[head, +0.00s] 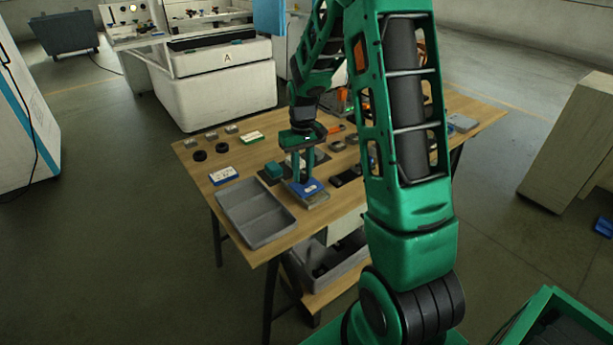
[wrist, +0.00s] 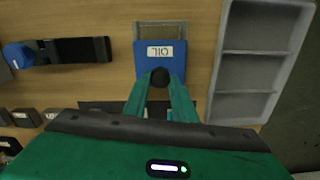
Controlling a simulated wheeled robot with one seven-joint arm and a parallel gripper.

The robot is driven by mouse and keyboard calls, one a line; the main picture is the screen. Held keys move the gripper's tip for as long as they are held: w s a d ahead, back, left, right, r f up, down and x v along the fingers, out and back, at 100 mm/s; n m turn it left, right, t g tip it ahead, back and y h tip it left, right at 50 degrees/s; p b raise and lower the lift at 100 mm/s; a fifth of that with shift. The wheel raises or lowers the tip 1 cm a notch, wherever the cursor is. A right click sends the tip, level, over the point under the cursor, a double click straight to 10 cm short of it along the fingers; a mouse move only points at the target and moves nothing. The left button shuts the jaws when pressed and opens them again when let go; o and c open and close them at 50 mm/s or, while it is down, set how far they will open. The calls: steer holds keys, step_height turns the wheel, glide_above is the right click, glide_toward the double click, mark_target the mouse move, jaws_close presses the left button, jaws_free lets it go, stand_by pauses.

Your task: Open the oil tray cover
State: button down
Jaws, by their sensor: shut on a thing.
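The oil tray cover is a blue plate (wrist: 177,50) labelled "OIL" in the wrist view. It also shows on the wooden table in the head view (head: 309,187). A black round knob (wrist: 159,76) stands on it. My gripper (head: 299,175) reaches down from above, its green fingers closed on the knob. A grey tray (wrist: 160,27) shows past the cover's far edge in the wrist view, so the cover leaves that part of it bare. I cannot tell whether the cover is lifted off the tray. My fingers and palm hide the cover's near side.
A grey compartment tray (head: 255,211) lies beside the oil tray, close to the table edge; it also shows at right in the wrist view (wrist: 250,52). A black item with a blue end (wrist: 75,50) lies on the other side. Small blocks and boxes crowd the table (head: 215,253) behind.

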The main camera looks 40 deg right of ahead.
steer(key=w, duration=0.3)
steer(key=shift+w+a, duration=0.1)
steer(key=shift+w, duration=0.15)
steer(key=c, duration=1.5)
jaws_free()
steer(key=shift+o, duration=0.2)
step_height(320, 180, up, 11)
steer(key=shift+f, duration=0.15)
